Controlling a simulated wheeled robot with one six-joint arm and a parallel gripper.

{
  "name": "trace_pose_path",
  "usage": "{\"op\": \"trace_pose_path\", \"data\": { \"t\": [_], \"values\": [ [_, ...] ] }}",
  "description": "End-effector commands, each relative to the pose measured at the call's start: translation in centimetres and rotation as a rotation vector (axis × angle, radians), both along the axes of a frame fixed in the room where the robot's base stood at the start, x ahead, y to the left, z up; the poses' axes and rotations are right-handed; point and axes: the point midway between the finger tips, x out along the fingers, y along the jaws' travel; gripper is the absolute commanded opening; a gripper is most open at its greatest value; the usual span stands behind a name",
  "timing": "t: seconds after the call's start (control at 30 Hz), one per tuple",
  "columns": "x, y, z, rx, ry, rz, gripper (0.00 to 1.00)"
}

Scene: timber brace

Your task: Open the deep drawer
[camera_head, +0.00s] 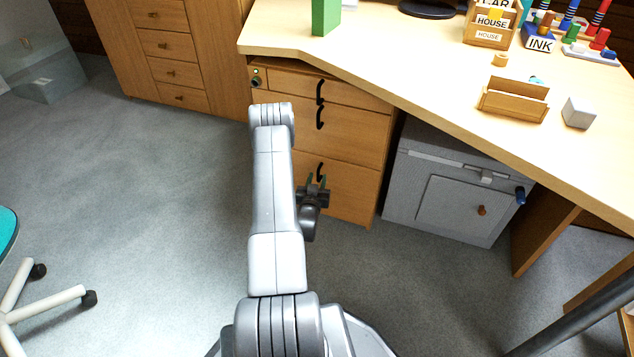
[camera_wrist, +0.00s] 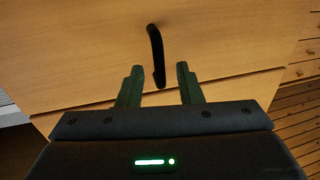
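The wooden drawer unit (camera_head: 345,195) under the desk has several stacked drawers, all shut flush. The lowest, tall front bears a black curved handle (camera_head: 320,170). Which drawer is the deep one is not marked, but the lower fronts are taller than the top one. My gripper (camera_head: 316,181) is in front of the lowest front, close to its handle. In the wrist view, my gripper's green fingers (camera_wrist: 160,72) are apart, and a black handle (camera_wrist: 154,45) shows with its end between the fingertips. No contact is visible, and the depth gap cannot be told.
A grey cabinet (camera_head: 455,190) stands right of the drawer unit. The desk top (camera_head: 400,55) overhangs both, with a green block (camera_head: 325,17) near its edge. A wooden dresser (camera_head: 172,50) stands at the back left. An office chair's base (camera_head: 45,295) is at left. Carpet between is clear.

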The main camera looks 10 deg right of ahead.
Motion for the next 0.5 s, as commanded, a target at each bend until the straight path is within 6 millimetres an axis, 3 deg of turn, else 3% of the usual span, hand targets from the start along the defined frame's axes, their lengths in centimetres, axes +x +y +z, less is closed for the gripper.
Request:
{"op": "trace_pose_path", "data": {
  "t": [0.3,0.43,0.5],
  "values": [
    [0.20,-0.11,0.04,0.000,0.000,0.000,0.31],
    [0.20,-0.10,0.03,0.000,0.000,0.000,0.05],
    [0.19,-0.10,0.03,0.000,0.000,0.000,0.00]
  ]
}}
